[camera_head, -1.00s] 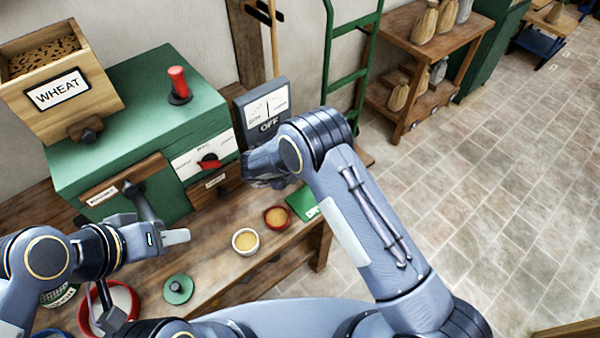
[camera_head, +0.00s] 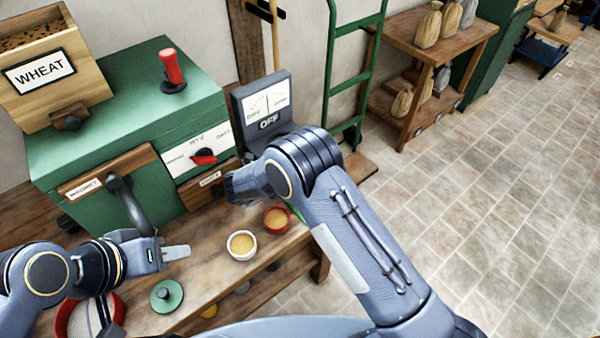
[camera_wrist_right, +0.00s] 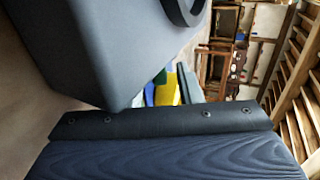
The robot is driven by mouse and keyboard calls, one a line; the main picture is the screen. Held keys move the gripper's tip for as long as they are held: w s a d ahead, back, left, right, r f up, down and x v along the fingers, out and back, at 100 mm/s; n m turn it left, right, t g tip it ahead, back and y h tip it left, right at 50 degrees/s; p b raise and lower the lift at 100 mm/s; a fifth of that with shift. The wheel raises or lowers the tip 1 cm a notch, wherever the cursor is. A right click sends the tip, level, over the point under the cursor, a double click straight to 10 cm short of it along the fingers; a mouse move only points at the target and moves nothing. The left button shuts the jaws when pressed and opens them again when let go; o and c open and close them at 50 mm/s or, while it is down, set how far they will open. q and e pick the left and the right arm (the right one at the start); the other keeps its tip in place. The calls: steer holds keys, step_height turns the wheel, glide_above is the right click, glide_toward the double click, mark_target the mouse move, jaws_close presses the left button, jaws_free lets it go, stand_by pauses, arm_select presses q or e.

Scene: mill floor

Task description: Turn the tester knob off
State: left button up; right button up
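The tester (camera_head: 247,108) is a grey box with a white dial and an OFF sign. It stands right of the green machine (camera_head: 70,150) in the head view. Its lower part is hidden behind my right arm, and I see no knob on it. My right gripper (camera_head: 234,187) is in front of and below the tester, by the machine's right end. Its fingers are not clear, and I cannot tell contact. The right wrist view shows a large grey surface (camera_wrist_right: 110,45) with a dark ring close by. My left gripper (camera_head: 176,252) is over the bench, apart from everything; its opening is unclear.
The machine carries a red dial knob (camera_head: 204,157), a red lever (camera_head: 172,66) and a WHEAT bin (camera_head: 75,100). A white cup (camera_head: 241,256), a red cup (camera_head: 277,220) and a green lid (camera_head: 166,306) lie on the bench (camera_head: 205,278). Open floor is at right.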

steer(key=shift+r, duration=0.1)
steer(key=shift+r, duration=0.35)
steer(key=r, duration=0.3)
steer(key=shift+s+b, duration=0.25)
steer(key=shift+b, duration=0.1)
steer(key=s+r+b, duration=0.2)
steer(key=s+r, duration=0.7)
steer(key=s, duration=0.4)
steer(key=shift+s+a, duration=0.3)
steer(key=shift+a, duration=0.05)
